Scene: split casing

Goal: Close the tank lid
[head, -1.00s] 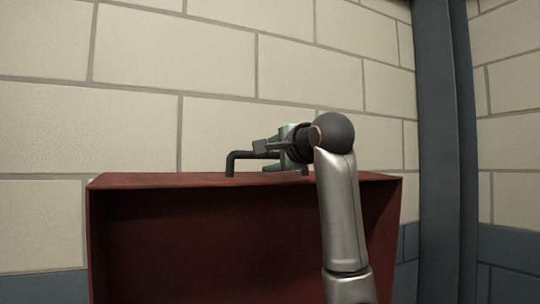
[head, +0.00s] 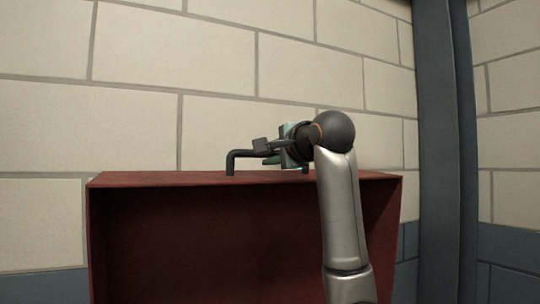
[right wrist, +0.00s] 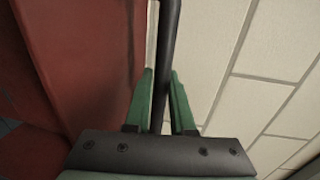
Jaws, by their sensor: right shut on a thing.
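The dark red casing (head: 140,181), which appears to be the tank, stands in front of the wall in the head view. Its thin top edge is seen nearly edge-on, and I cannot tell which part is the lid. A black bar handle (head: 231,163) stands up from the top, and it also shows in the right wrist view (right wrist: 169,40). My right gripper (head: 268,151) is shut on the handle's bar. In the right wrist view its green fingers (right wrist: 162,88) lie on both sides of the bar. The handle's right part is mostly hidden. My left gripper is not in view.
A pale block wall (head: 130,130) stands close behind the casing. A dark blue-grey column (head: 446,150) rises to the right, apart from the casing. The casing's top left of the handle is clear.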

